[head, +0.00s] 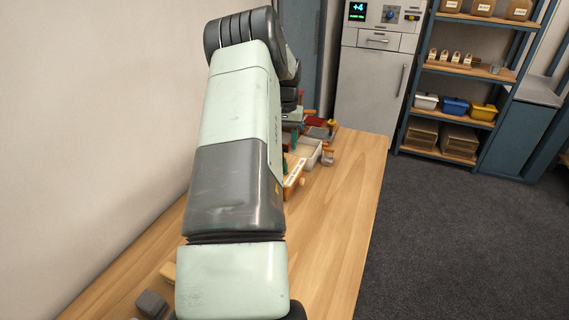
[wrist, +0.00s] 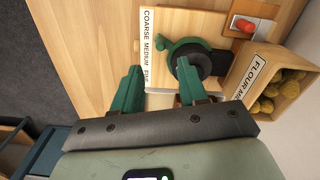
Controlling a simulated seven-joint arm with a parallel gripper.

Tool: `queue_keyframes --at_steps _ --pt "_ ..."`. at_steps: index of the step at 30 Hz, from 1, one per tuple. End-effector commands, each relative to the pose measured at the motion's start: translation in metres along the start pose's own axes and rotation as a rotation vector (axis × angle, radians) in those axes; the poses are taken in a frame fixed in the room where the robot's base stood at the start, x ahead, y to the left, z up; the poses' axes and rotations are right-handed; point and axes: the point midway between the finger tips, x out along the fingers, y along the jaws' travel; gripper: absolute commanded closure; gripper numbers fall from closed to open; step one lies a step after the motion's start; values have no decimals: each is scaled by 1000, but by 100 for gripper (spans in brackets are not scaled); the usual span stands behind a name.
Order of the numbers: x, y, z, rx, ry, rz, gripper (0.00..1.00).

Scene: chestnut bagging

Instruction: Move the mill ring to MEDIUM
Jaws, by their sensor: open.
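The mill ring (wrist: 186,47) is green with a small tab on its left side and a dark round hub (wrist: 205,66). It shows in the wrist view, upper middle. A white label strip (wrist: 150,62) to its left reads COARSE, MEDIUM and FINE from top to bottom. The tab lies just right of the strip, roughly level with MEDIUM; its exact setting is unclear. My gripper (wrist: 159,66) is open, its green fingers apart. The right fingertip overlaps the hub area in the picture; contact cannot be told. The head view hides the ring behind my arm.
In the head view the wooden bench (head: 335,215) has clear room in front; a shelf rack (head: 460,80) stands beyond.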

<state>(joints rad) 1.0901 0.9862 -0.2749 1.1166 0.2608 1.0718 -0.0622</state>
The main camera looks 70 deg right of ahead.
Motion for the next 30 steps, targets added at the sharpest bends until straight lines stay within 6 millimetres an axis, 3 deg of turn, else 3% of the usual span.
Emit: queue_keyframes --at_steps 6,13,26,30 --pt "44 0 1 -1 -3 1 58" --pt "78 -1 1 -1 -2 0 58" --pt "88 -1 0 0 1 0 58" --pt "88 -1 0 0 1 0 78"
